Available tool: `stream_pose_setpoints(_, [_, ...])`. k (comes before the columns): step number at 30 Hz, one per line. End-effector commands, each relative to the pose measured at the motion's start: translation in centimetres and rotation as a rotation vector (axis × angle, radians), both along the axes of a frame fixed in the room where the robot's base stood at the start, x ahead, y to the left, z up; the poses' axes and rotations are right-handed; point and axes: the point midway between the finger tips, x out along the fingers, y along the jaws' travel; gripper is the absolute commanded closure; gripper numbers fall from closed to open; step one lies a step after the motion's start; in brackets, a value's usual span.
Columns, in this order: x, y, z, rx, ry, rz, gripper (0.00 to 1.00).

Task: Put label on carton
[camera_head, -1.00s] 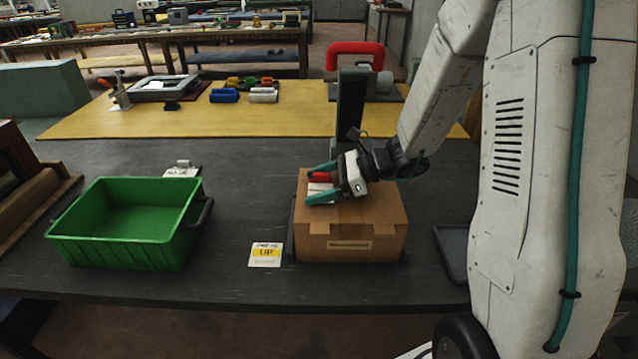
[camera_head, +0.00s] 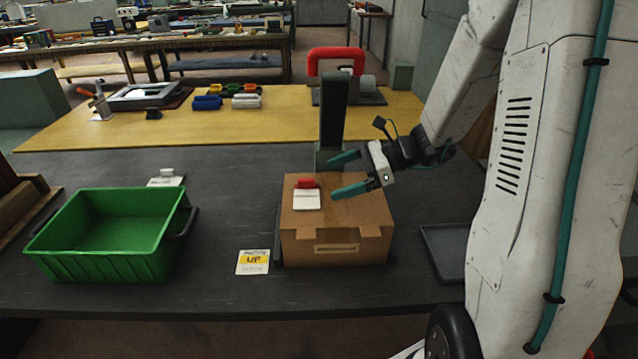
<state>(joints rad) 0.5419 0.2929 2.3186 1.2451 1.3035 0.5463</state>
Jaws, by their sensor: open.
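A brown carton (camera_head: 345,222) stands on the dark table. A white label with a red part at its far end (camera_head: 306,199) lies on the carton's top, toward the left. My gripper (camera_head: 340,174) is open and empty, above and to the right of the label, apart from it. Its teal fingers point left. A second card with a yellow band reading "UP" (camera_head: 253,262) lies flat on the table left of the carton.
A green bin (camera_head: 110,235) stands at the left, with a small white item (camera_head: 166,178) behind it. A dark post (camera_head: 332,120) rises behind the carton. A grey tray (camera_head: 445,252) lies at the right. A yellow mat (camera_head: 200,122) with several tools covers the table's back.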

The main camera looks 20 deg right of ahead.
Motion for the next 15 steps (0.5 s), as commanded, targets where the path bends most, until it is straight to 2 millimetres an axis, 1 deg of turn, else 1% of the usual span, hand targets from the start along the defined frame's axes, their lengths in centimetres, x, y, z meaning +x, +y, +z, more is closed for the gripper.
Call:
stream_pose_setpoints(1, [-0.2, -0.8, 0.3, -0.001, -0.002, -0.003, 0.00])
stream_pose_setpoints(3, [-0.6, -1.5, 0.7, -0.001, -0.002, -0.002, 0.00])
stream_pose_setpoints(6, [-0.9, -2.2, 1.0, -0.002, -0.001, 0.001, 0.00])
stream_pose_setpoints(8, [-1.2, -2.1, 1.3, -0.012, -0.008, 0.015, 0.00])
stream_pose_setpoints(11, [-2.2, -0.8, 2.3, -0.065, -0.041, 0.090, 0.00])
stream_pose_setpoints(14, [-4.4, 1.6, 3.8, -0.169, -0.109, 0.237, 0.00])
stream_pose_setpoints(15, [-5.6, 2.6, 4.5, -0.223, -0.143, 0.311, 0.00])
